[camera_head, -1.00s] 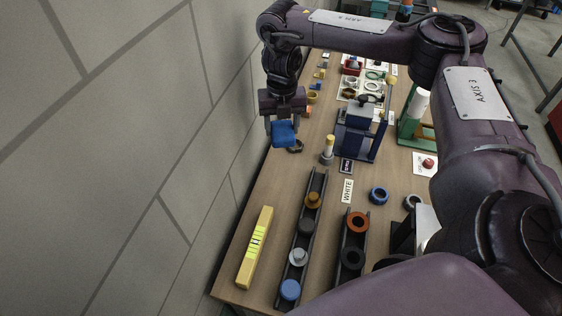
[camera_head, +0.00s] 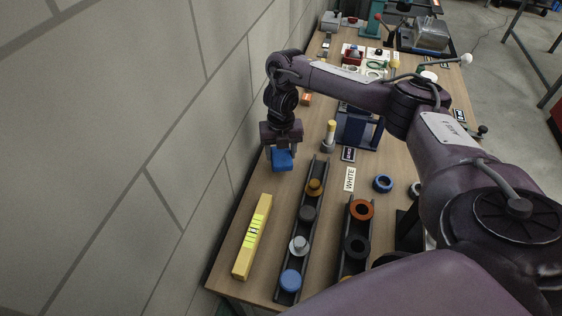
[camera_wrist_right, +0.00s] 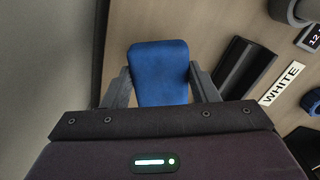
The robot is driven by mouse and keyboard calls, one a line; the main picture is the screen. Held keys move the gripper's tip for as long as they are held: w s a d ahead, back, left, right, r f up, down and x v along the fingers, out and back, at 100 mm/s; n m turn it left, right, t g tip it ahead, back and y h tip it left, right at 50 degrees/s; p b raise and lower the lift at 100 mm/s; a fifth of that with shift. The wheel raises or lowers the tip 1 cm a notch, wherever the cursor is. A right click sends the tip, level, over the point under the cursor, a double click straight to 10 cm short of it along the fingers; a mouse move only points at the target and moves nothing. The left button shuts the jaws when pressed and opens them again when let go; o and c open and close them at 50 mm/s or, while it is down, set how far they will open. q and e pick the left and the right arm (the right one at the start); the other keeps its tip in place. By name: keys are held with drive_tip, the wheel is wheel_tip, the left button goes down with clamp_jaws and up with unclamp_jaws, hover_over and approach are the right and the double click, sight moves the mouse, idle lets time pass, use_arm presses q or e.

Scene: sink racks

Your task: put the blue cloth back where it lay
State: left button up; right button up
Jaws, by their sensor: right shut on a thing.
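The blue cloth (camera_head: 282,160) is a small folded block at the left edge of the table, near the wall. My right gripper (camera_head: 281,151) is shut on it from above. In the right wrist view the cloth (camera_wrist_right: 160,72) sits between the two fingers of the gripper (camera_wrist_right: 162,88), with wood table top around it. I cannot tell whether the cloth touches the table or hangs just above it. My left gripper is not in view.
A dark rail (camera_head: 294,267) with several round pieces lies in front and to the right. A yellow level (camera_head: 251,238) lies near the left edge. A WHITE label (camera_head: 349,179) and a blue ring (camera_head: 383,184) lie further right. The grey wall (camera_head: 130,150) is close on the left.

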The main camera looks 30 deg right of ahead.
sight(281, 153)
wheel_tip(281, 153, down, 3)
drive_tip(key=shift+f+p, duration=0.15)
drive_tip(key=shift+p, duration=0.15)
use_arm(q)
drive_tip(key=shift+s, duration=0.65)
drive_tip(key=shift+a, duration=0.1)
use_arm(e)
drive_tip(key=shift+f, duration=0.1)
drive_tip(key=shift+f, duration=0.15)
drive_tip(key=o, duration=0.9)
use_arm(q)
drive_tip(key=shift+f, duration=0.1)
use_arm(e)
drive_tip(key=shift+o, duration=0.2)
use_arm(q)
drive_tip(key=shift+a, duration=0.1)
